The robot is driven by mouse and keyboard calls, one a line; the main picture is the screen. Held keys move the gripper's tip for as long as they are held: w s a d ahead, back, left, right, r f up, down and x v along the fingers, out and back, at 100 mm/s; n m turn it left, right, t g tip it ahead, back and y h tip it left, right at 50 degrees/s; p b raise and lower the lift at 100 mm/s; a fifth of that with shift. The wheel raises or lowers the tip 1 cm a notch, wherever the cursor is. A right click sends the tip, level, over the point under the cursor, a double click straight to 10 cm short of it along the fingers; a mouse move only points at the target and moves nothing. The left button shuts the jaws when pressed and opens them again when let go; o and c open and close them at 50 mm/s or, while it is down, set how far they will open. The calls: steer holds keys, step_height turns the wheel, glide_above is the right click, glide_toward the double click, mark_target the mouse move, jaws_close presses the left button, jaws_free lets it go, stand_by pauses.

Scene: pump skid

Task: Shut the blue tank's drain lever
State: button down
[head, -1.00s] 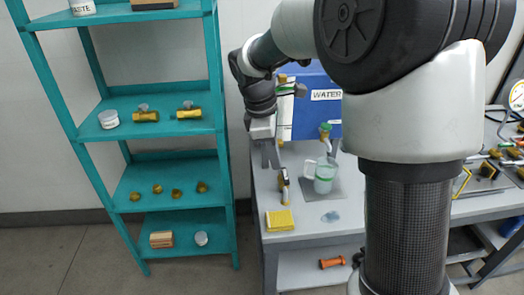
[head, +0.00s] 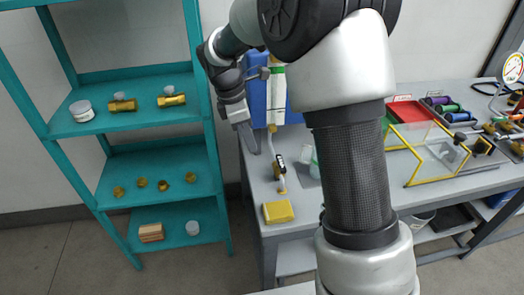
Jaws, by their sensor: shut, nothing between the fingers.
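The blue tank (head: 258,100) stands on the grey bench, largely hidden behind my arm. A pale pipe runs down from it to a small brass drain valve (head: 279,173). A dark lever (head: 280,160) with a pale mark sits at this valve; its exact angle is too small to tell. My gripper (head: 253,150) points down, just left of the pipe and valve, in front of the tank. It is shut and empty. I cannot tell whether it touches the pipe. A pale jug (head: 314,165) shows only as a sliver beside my arm.
A yellow sponge (head: 278,212) lies near the bench's front left corner. A teal shelf (head: 150,139) with brass fittings and tubs stands close on the left. Right of my arm, the bench (head: 400,200) holds a yellow-framed clear guard (head: 425,150), spools and a gauge.

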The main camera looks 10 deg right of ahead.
mark_target(281, 165)
steer(key=d+f, duration=0.6)
steer(key=f, duration=0.3)
steer(key=shift+d, duration=0.15)
